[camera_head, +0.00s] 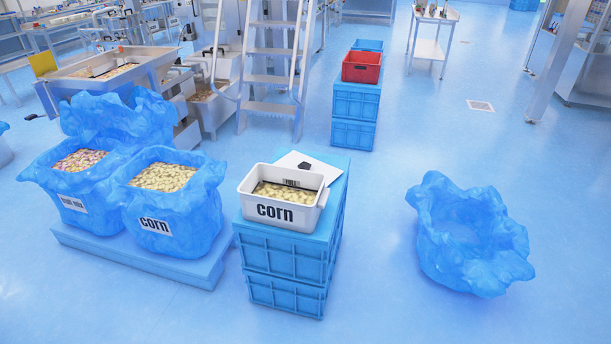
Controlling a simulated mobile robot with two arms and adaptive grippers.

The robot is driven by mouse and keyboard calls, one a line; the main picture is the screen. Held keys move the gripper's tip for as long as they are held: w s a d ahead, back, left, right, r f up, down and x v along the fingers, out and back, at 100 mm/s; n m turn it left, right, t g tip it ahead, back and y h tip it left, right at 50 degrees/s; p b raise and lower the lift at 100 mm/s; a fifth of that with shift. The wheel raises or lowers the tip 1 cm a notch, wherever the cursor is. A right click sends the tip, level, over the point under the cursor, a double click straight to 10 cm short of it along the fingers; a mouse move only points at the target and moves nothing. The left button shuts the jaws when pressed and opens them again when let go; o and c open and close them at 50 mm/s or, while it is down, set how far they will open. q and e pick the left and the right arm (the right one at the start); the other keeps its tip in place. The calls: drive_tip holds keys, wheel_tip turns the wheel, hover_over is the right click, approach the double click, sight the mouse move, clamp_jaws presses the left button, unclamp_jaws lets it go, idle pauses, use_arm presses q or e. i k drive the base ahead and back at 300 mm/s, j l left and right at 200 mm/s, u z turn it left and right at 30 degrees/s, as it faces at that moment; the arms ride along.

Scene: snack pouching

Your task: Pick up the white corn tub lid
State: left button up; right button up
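The white tub (276,214) with the black word "corn" on its front stands on a stack of blue crates (285,262), and pale yellow pieces fill part of it. A flat white lid (326,172) with a small black piece on it lies just behind the tub on the crate top. The tub's back rim hides the lid's near part, and I cannot tell whether the two touch. Neither of my grippers is in view.
Blue-lined bins, one marked "corn" (155,224), stand on a low blue platform (130,252) to the left. An open blue-lined container (465,262) stands on the floor at right. A red crate (361,74) tops blue crates behind. Floor between is clear.

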sight(295, 159)
drive_tip(key=i+l+u, duration=0.1)
drive_tip(key=i+l, duration=0.15)
drive_tip(key=i+l+u, duration=0.1)
drive_tip(key=l, duration=0.4)
drive_tip(key=i+l+u, duration=0.1)
drive_tip(key=i+l, duration=0.25)
drive_tip(key=i+l+u, duration=0.1)
drive_tip(key=l, duration=0.4)
drive_tip(key=i+l+u, duration=0.1)
drive_tip(key=i+l, duration=0.15)
drive_tip(key=l, duration=0.2)
drive_tip(key=i+l, duration=0.2)
drive_tip(key=l, duration=0.25)
drive_tip(key=i+l+u, duration=0.15)
drive_tip(key=l, duration=0.3)
drive_tip(key=i+l+u, duration=0.1)
drive_tip(key=l, duration=0.4)
drive_tip(key=i, duration=0.05)
